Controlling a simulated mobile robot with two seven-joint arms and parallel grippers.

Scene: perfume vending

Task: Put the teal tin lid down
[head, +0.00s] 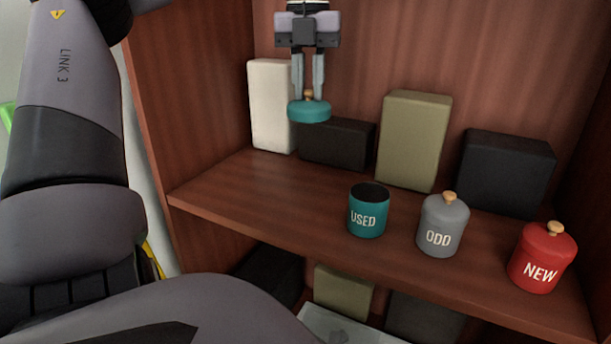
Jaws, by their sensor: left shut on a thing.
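The teal tin lid (309,111) has a wooden knob and hangs in the air above the shelf, left of the tins. My left gripper (308,92) points down and is shut on the lid's knob. The open teal tin (368,212), marked USED, stands upright on the shelf with its dark inside showing. The lid is apart from it, higher and to the left. My right gripper is not in view.
A grey tin (439,227) marked ODD and a red tin (542,259) marked NEW stand lidded to the right. White (268,105), black (337,143), olive (412,140) and dark (506,172) boxes line the back. The wooden shelf (240,185) is clear at front left.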

